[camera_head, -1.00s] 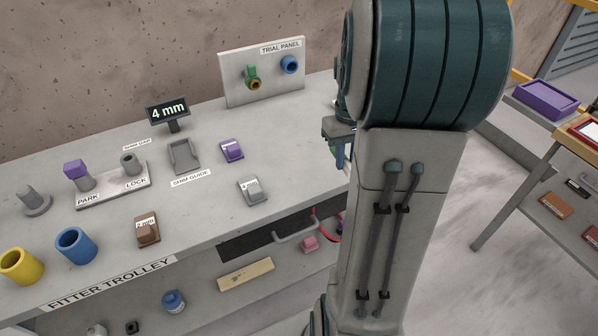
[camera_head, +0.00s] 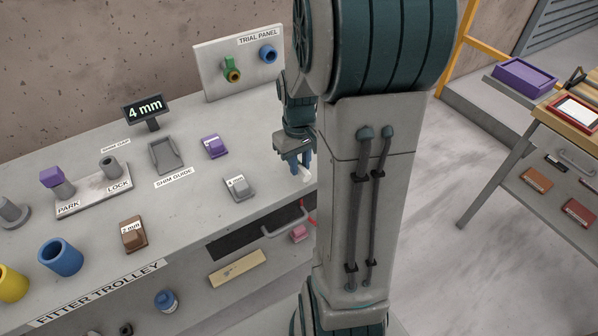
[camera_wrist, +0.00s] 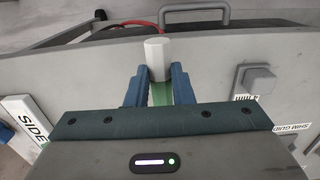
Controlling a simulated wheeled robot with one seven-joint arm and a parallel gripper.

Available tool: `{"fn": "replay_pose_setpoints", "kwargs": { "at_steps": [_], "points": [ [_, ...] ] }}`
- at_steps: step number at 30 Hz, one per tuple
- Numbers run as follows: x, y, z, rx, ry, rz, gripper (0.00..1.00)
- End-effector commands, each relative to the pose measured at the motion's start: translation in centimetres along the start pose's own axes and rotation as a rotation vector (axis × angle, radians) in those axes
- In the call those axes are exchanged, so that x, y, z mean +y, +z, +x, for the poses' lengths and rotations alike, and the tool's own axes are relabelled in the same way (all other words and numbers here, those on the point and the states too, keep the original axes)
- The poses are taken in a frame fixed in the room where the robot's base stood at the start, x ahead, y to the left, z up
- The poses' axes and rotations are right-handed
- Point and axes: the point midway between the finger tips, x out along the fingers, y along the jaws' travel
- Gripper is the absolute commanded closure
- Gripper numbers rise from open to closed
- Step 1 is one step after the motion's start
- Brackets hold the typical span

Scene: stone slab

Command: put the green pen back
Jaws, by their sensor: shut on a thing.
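My gripper (camera_wrist: 159,90) is shut on the green pen (camera_wrist: 160,93). In the wrist view the pen stands between the two blue fingers, its green body low and a white end (camera_wrist: 157,60) sticking out past the fingertips. In the head view my gripper (camera_head: 297,165) is over the right end of the trolley top, beside my arm, and only the pen's white end (camera_head: 306,175) shows below it. My arm and fingers hide the rest of the pen.
The trolley top (camera_head: 195,205) holds a blue cup (camera_head: 60,257), a yellow cup (camera_head: 12,284), a grey 4 mm block (camera_head: 240,188), a purple block (camera_head: 214,147), a brown block (camera_head: 133,236) and the shim guide (camera_head: 166,155). The trial panel (camera_head: 208,70) stands at the back.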

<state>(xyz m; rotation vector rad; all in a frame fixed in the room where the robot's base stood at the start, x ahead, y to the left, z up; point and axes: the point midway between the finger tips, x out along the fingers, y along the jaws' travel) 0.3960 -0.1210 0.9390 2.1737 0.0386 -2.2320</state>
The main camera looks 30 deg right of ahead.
Motion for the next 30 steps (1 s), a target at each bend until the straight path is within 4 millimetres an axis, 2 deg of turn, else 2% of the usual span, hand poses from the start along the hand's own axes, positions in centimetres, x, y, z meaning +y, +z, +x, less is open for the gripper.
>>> {"fn": "replay_pose_setpoints", "kwargs": {
  "at_steps": [9, 21, 22, 24, 30],
  "points": [
    [-0.2, -0.1, 3.7, -0.004, -0.002, 0.002, 0.97],
    [-0.2, -0.2, 4.4, 0.000, 0.000, 0.001, 0.97],
    [-0.2, -0.2, 4.3, 0.000, 0.000, 0.001, 0.71],
    [-0.2, -0.2, 4.3, 0.000, 0.000, 0.001, 0.57],
    [-0.2, -0.2, 4.3, 0.000, 0.000, 0.001, 0.57]
  ]
}}
